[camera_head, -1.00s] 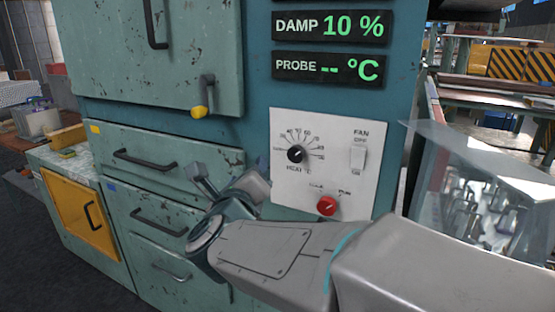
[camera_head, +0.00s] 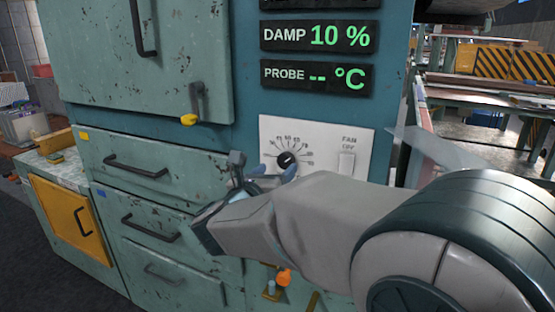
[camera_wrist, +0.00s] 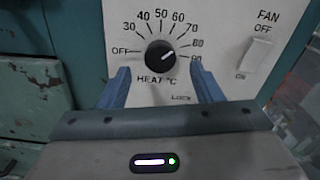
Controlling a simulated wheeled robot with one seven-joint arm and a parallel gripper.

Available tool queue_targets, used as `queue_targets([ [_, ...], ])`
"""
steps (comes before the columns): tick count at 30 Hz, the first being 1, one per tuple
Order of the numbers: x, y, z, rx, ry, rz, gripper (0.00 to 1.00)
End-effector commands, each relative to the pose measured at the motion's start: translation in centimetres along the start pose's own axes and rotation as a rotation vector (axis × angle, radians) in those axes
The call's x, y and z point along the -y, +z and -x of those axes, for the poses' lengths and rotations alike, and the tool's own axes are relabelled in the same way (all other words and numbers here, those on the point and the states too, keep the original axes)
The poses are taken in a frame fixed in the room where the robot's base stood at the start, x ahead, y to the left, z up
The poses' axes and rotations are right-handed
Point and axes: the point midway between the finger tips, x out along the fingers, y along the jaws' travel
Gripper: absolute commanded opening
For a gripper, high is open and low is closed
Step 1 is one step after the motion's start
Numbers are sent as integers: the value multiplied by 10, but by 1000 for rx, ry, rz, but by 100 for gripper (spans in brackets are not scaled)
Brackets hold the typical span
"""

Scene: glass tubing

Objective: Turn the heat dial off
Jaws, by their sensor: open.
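The heat dial (camera_head: 287,160) is a round black knob with a white pointer line on a white control panel (camera_head: 316,135). In the wrist view the dial (camera_wrist: 160,55) has its pointer aimed up and right, around the 80 to 90 marks; OFF is at the left of its scale. My gripper (camera_head: 274,170) is in front of the panel, partly hidden by my arm. In the wrist view my gripper (camera_wrist: 159,70) is open, its blue fingers to the lower left and lower right of the dial. I cannot tell whether they touch the panel.
A white fan switch (camera_wrist: 257,54) is on the panel right of the dial; it also shows in the head view (camera_head: 346,163). Drawers with dark handles (camera_head: 135,167) are at the left. A clear glass sheet (camera_head: 435,148) juts out at the right. My arm covers the lower panel.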

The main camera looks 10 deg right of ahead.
Motion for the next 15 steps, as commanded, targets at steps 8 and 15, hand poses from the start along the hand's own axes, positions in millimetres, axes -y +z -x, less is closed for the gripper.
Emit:
queue_targets([
  [8, 0, 0, -36, -1, -1, 0, 59],
  [15, 0, 0, -41, 1, 1, 0, 59],
])
